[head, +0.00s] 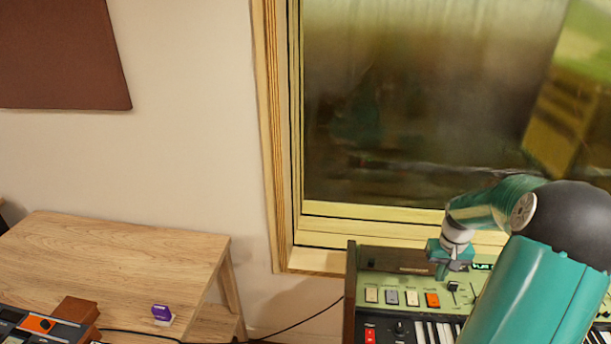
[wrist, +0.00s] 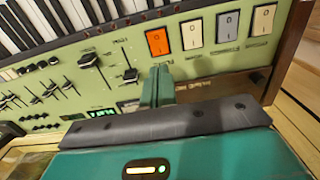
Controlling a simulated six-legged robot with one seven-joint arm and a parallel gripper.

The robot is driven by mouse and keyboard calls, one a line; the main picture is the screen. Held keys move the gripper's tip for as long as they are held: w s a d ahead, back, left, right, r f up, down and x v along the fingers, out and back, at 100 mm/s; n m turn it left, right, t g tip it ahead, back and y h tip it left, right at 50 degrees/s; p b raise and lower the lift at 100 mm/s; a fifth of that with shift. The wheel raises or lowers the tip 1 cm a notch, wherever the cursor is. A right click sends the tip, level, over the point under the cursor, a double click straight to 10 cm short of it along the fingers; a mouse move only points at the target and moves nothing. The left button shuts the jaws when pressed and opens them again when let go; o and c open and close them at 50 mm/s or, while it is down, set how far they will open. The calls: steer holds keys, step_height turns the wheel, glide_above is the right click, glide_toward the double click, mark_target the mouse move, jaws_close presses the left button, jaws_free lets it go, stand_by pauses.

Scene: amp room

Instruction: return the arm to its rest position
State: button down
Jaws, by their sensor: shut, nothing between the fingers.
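My arm, teal with a black joint, reaches in from the right in the head view. My gripper (head: 441,272) points down over the panel of a green keyboard (head: 378,272). In the wrist view my gripper (wrist: 158,70) has its teal fingers together with nothing between them. The fingertips are close to the panel, just below an orange rocker switch (wrist: 157,42); I cannot tell whether they touch it. A row of pale switches (wrist: 228,26) lies beside the orange one, and sliders lie on the other side.
A wooden table (head: 130,255) stands at the left with a small purple and white object (head: 162,314) and a dark device with an orange panel (head: 40,325). A wood-framed window (head: 275,150) is behind the keyboard. A cable (head: 270,336) runs between table and keyboard.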

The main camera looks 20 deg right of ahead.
steer(key=w+a+r+n+t+h, duration=0.1)
steer(key=w+a+r+n, duration=0.1)
steer(key=a+r, duration=0.75)
steer(key=w+a+r+n+h, duration=0.15)
steer(key=a+r, duration=0.45)
steer(key=a, duration=0.6)
steer(key=s+a+r+n+t+y, duration=0.1)
steer(key=s+a, duration=0.4)
steer(key=a, duration=0.5)
steer(key=s+a+r+n+t+y, duration=0.1)
steer(key=s+a+r+t, duration=0.2)
steer(key=a, duration=0.7)
steer(key=s+r, duration=0.2)
steer(key=s, duration=0.1)
steer(key=shift+n+t, duration=0.3)
steer(key=shift+n, duration=0.05)
steer(key=shift+s+d+y, duration=0.1)
steer(key=shift+d+y, duration=0.1)
steer(key=shift+y, duration=0.05)
